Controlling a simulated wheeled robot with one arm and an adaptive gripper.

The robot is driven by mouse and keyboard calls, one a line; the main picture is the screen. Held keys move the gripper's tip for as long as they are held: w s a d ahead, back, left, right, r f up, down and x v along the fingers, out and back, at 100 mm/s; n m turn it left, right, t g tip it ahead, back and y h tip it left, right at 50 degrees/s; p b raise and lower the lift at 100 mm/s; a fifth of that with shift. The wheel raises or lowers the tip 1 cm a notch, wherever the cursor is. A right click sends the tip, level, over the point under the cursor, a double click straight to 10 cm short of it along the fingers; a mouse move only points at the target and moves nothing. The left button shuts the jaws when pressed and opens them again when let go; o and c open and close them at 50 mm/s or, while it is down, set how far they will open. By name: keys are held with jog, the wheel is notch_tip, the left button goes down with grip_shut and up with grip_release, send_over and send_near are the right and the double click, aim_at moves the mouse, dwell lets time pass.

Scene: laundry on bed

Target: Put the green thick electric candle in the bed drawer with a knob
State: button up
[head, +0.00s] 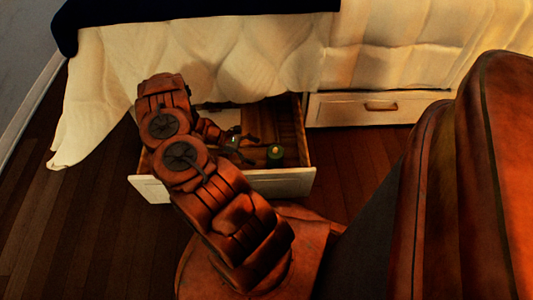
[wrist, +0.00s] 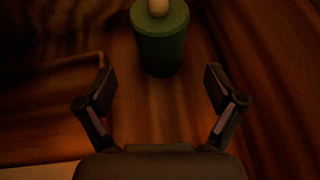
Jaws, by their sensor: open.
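The green thick candle (head: 275,154) stands upright on the wooden floor of the open bed drawer (head: 293,185), towards its right side in the head view. In the wrist view the green candle (wrist: 161,38), with a pale tip on top, stands just beyond my fingertips. My gripper (head: 243,147) is inside the drawer space, to the left of the candle. In the wrist view my gripper (wrist: 159,88) is open, with nothing between its fingers. The drawer's knob is not visible; my arm covers part of its front.
A closed drawer (head: 335,109) with a bar handle (head: 381,107) is to the right under the bed. A cream bedspread (head: 250,60) hangs over the open drawer's back. Dark wooden floor (head: 75,215) is clear at the left.

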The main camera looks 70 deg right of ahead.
jog(key=w+a+r+t+y, duration=0.1)
jog(key=w+a+r+t, duration=0.1)
jog(key=w+a+r, duration=0.7)
jog(key=w+a+r+t+y, duration=0.1)
jog(key=w+a+r+t, duration=0.35)
jog(key=a+r, duration=0.85)
jog(key=s+a+r+m, duration=0.1)
jog(key=s+a+r, duration=0.5)
jog(key=a+r, duration=0.6)
jog(key=s+a+r+m+t+y, duration=0.1)
jog(key=s+a+r+t, duration=0.1)
jog(key=s+a+r, duration=0.2)
jog(key=shift+s+a+r+m+y+p, duration=0.3)
jog(key=shift+s+a, duration=1.35)
jog(key=shift+s, duration=2)
jog(key=shift+f, duration=0.1)
